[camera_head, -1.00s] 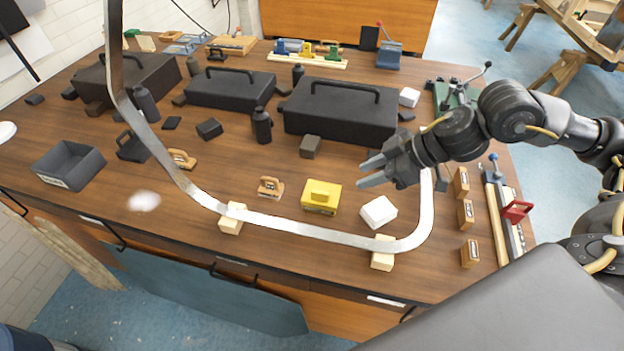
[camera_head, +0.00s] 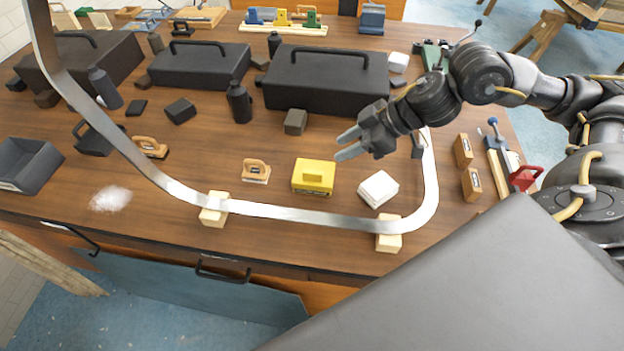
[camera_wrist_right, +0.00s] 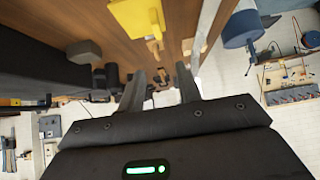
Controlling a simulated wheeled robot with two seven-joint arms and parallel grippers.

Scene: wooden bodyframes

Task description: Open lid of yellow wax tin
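The yellow wax tin (camera_head: 313,177) sits on the wooden workbench, with its yellow lid with a raised handle on top and closed. It also shows in the right wrist view (camera_wrist_right: 133,18) at the top edge. My right gripper (camera_head: 345,146) is above the bench, just to the upper right of the tin and apart from it. In the right wrist view its two fingers (camera_wrist_right: 160,90) are spread with nothing between them. My left gripper is not in view.
A curved metal strip (camera_head: 300,215) on wooden blocks runs in front of the tin. A white block (camera_head: 378,189) lies right of the tin, a wooden-handled tool (camera_head: 256,171) left. A black toolbox (camera_head: 325,88) and a dark block (camera_head: 295,122) stand behind.

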